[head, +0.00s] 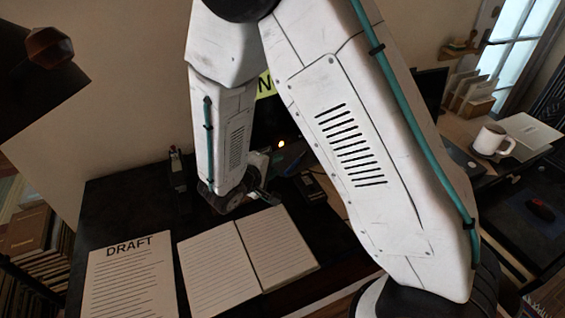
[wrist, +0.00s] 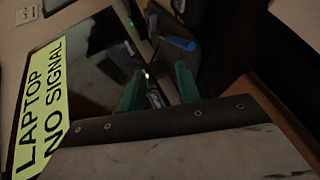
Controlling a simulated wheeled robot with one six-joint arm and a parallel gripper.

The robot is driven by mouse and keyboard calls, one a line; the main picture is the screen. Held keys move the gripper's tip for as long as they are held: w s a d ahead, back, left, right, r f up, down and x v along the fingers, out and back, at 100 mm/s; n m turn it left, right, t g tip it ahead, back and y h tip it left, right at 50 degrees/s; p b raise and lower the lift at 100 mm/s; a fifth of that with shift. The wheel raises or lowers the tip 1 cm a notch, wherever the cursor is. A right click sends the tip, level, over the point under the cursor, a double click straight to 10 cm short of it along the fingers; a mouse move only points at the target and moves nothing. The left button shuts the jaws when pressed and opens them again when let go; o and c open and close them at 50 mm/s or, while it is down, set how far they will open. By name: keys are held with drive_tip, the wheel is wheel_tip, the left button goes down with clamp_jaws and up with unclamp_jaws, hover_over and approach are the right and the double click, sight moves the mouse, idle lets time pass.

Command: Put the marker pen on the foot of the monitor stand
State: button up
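A blue pen-shaped thing, which looks like the marker pen (wrist: 178,43), lies across a dark grey flat piece in the wrist view. That piece looks like the foot of the monitor stand (wrist: 184,62). The blue thing shows in the head view (head: 296,163) right of my gripper. My gripper (wrist: 158,88) is open, its two green fingers apart, short of the blue thing and not touching it. A small dark piece with a pale mark shows between the fingers; I cannot tell what it is. In the head view my gripper (head: 262,180) hangs over the desk, partly hidden by my arm.
The dark monitor (wrist: 88,70) with a yellow label is close to the fingers. An open notebook (head: 245,255) and a DRAFT sheet (head: 132,280) cover the desk front. A small dark box (head: 310,190) lies right of my gripper. A mug (head: 490,139) stands on another desk.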

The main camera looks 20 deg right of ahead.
drive_tip(key=v, duration=0.6)
drive_tip(key=s+d+r+m+g+y, duration=0.2)
drive_tip(key=s+d+r+m+g, duration=0.45)
drive_tip(key=s+d+r, duration=0.65)
drive_tip(key=s+a+r+y, duration=0.3)
drive_tip(key=s+r+y, duration=0.5)
drive_tip(key=s, duration=0.3)
drive_tip(key=shift+s+a+t+y, duration=0.25)
drive_tip(key=shift+t+y, duration=0.1)
drive_tip(key=shift+y, duration=0.25)
